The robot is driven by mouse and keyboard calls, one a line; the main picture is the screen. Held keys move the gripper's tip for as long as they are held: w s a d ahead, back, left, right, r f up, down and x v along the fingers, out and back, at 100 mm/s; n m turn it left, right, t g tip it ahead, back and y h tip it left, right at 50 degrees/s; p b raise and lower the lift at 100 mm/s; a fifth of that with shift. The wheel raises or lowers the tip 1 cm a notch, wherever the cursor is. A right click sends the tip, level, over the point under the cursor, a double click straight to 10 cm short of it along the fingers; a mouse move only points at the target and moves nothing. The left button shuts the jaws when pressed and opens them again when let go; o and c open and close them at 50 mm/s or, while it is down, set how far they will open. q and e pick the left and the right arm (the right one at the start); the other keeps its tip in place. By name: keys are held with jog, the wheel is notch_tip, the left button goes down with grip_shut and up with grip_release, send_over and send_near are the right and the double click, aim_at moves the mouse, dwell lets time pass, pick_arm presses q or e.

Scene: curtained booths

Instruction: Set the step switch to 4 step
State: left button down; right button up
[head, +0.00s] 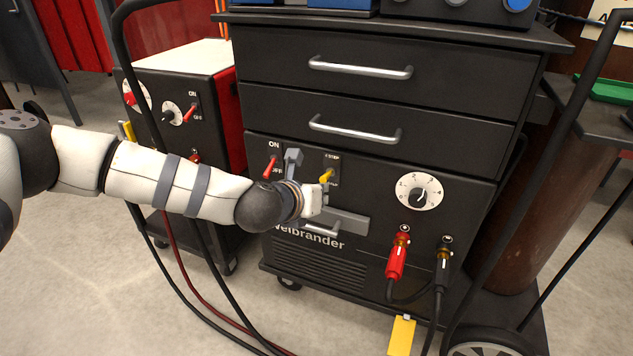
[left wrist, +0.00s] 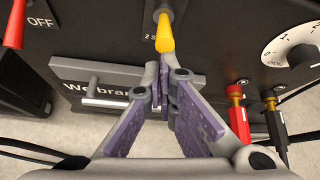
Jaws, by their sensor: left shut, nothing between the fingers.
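The step switch is a small yellow lever (head: 326,177) on the black front panel of the Welbrander machine (head: 390,165). A label ending in STEP is above it, and the label below is partly hidden. In the left wrist view the yellow lever (left wrist: 165,34) slants downward, its tip over a label starting "2 S". My left gripper (head: 321,198) is in front of the panel, just below the lever. In the left wrist view its fingertips (left wrist: 163,78) are together with nothing between them, just below the lever tip. I cannot tell whether they touch it. My right gripper is not in view.
A red ON/OFF switch (head: 270,167) is left of the lever, and a numbered dial (head: 419,193) is right. A red plug (head: 397,255) and a black plug (head: 442,266) with cables are below the dial. A drawer handle (left wrist: 105,94) is near my fingers.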

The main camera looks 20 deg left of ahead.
pick_arm(q)
jog(key=shift+r+p, duration=0.3)
jog(key=shift+r, duration=0.6)
